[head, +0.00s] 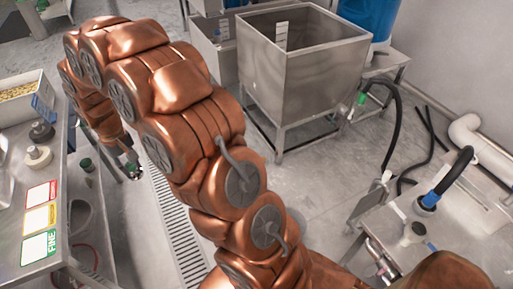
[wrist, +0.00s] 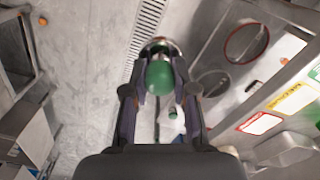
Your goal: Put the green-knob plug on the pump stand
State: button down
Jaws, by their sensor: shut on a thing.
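My gripper (wrist: 160,92) is shut on the green-knob plug (wrist: 160,75), whose rounded green knob shows between the fingers in the wrist view. A shiny metal part shows just beyond the knob. In the head view my gripper (head: 131,168) hangs at the left, beside the bench with the coloured labels; the plug is small and mostly hidden there. The likely pump stand is the metal bench (head: 465,215) at the right, with a black hose in a blue collar (head: 429,200). It is far from my gripper.
The labelled bench (head: 45,264) at the left holds a white-and-black knob (head: 38,156) and a box of beans (head: 22,105). A steel tank (head: 300,72) stands at the back, with a green fitting (head: 362,98) and black hose. A floor drain (head: 180,235) runs between.

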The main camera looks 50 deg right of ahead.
aim_at(453, 242)
jog(key=k, duration=1)
jog(key=z, duration=2.45)
